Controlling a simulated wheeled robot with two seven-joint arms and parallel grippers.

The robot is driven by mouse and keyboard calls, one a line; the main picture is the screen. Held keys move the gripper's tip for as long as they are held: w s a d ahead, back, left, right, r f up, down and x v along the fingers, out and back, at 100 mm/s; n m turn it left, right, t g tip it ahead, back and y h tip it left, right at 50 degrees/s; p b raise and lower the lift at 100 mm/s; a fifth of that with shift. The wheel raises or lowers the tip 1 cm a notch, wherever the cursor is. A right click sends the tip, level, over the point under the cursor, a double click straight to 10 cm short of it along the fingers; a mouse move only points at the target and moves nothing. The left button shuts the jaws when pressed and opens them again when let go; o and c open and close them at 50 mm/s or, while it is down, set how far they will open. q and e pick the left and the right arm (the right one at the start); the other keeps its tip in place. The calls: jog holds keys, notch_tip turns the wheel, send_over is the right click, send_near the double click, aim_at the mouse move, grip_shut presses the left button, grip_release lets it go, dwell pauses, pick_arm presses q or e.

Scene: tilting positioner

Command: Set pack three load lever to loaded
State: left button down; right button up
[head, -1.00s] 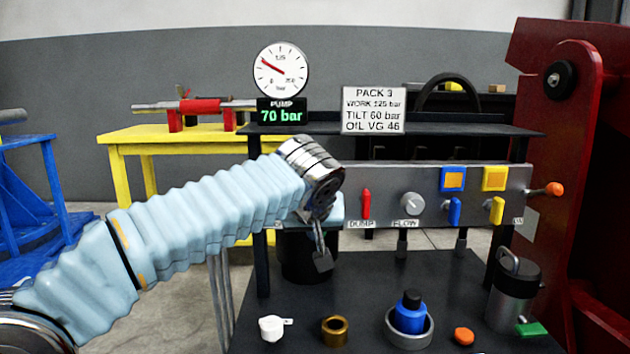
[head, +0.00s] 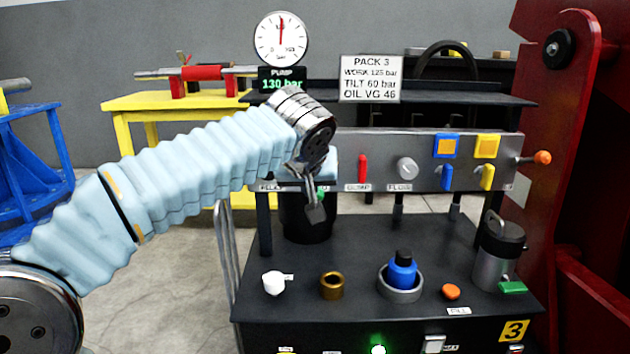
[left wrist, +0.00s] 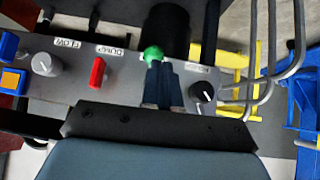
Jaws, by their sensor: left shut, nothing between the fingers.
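The pack three panel (head: 376,145) stands on the black bench. A green ball knob, likely the load lever's, shows by my left fingertips in the head view (head: 320,192) and left wrist view (left wrist: 153,54). Its label is mostly hidden by my arm. My left gripper (head: 314,208) is shut and empty in front of the panel; its dark fingers (left wrist: 161,82) point at the ball, touching or very near it, I cannot tell which. A red dump lever (head: 363,168) stands upright. The pump display (head: 283,78) reads 130 bar. My right gripper is out of view.
A grey flow knob (head: 406,168), blue and yellow levers and an orange-tipped lever (head: 542,158) are along the panel. A black relief knob (left wrist: 203,93) is beside my fingers. A cup, brass ring, blue bottle and canister (head: 497,255) stand on the bench.

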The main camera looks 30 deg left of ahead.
pick_arm(q)
jog(key=s+d+r, duration=0.4)
jog(key=s, duration=0.3)
jog(key=shift+s+r+p, duration=0.2)
jog(key=shift+s+p, duration=0.2)
jog(key=shift+d, duration=0.1)
